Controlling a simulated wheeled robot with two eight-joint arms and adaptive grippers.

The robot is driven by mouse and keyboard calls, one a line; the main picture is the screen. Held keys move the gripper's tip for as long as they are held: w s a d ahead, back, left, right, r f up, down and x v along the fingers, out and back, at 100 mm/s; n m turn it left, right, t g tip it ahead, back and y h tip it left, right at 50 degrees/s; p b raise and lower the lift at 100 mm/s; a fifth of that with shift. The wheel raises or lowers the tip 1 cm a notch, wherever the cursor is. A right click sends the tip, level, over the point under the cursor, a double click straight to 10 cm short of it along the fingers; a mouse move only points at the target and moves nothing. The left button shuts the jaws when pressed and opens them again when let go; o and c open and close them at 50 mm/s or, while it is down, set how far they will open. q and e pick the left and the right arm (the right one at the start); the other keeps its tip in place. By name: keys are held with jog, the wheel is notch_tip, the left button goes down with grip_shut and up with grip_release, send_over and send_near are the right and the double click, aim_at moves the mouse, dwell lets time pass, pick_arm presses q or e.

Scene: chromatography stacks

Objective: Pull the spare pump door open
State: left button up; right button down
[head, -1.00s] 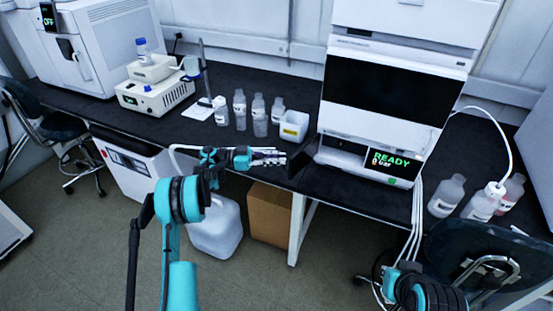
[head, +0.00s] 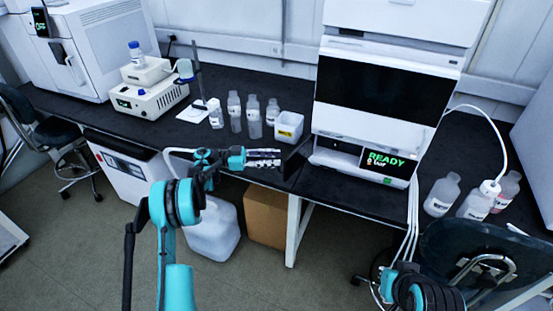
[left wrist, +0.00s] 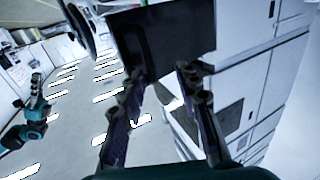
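The pump (head: 385,163) is the low white module with a green READY display, at the bottom of the instrument stack. A dark panel (head: 297,160), apparently its door, stands swung out from the pump's left front edge. In the left wrist view the dark panel (left wrist: 165,38) fills the top middle, beyond the fingers. My left gripper (head: 278,158) points at the panel, just left of it, with its fingers apart and nothing between them; it also shows in the left wrist view (left wrist: 162,72). Contact with the panel is unclear. My right arm (head: 425,292) is at the bottom right; its finger state is unclear.
A white tub (head: 289,128) and several bottles (head: 253,117) stand on the black bench left of the stack. More bottles (head: 441,195) stand right of it. A chair (head: 480,262) is at the right front. A jug (head: 213,232) and cardboard box (head: 267,217) are below the bench.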

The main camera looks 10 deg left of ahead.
pick_arm(q)
jog(key=v, duration=1)
jog(key=shift+s+a, duration=0.15)
jog(key=shift+s, duration=0.1)
